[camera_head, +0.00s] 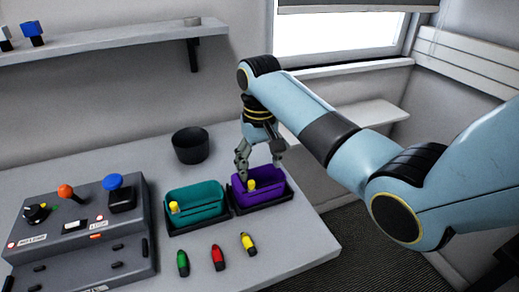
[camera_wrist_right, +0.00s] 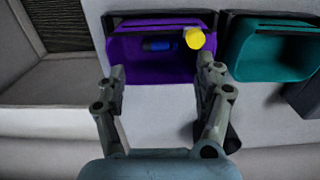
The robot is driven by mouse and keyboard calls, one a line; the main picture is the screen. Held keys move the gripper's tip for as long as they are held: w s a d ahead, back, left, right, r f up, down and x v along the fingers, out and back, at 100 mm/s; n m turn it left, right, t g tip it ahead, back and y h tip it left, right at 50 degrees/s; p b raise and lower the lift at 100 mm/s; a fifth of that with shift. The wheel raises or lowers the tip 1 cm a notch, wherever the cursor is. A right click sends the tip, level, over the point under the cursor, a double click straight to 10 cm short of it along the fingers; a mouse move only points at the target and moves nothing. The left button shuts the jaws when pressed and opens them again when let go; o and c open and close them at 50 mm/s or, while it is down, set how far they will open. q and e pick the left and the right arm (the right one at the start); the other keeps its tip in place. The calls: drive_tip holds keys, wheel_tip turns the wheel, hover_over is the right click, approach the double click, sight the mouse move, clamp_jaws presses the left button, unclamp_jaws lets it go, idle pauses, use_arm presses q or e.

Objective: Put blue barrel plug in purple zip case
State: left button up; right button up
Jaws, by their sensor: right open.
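The purple zip case (camera_head: 270,192) sits near the right end of the table, and in the right wrist view it (camera_wrist_right: 135,69) lies just beyond my fingers. A blue barrel plug (camera_wrist_right: 159,45) lies inside it, seen in the wrist view; I cannot make it out in the head view. A yellow-topped plug (camera_wrist_right: 194,38) is at its right side in the wrist view, and the yellow top (camera_head: 251,184) also shows in the head view. My right gripper (camera_head: 260,172) is open and empty above the purple case, its fingers pointing down. My left gripper is out of view.
A teal case (camera_head: 196,203) with a yellow-topped plug (camera_head: 174,207) stands beside the purple one. Green (camera_head: 183,263), red (camera_head: 217,257) and yellow (camera_head: 248,243) plugs lie in front. A black cup (camera_head: 190,146) stands behind; a grey control box (camera_head: 85,235) is at left.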

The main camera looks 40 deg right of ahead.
drive_tip(key=shift+r, duration=2.4)
drive_tip(key=shift+f, duration=0.1)
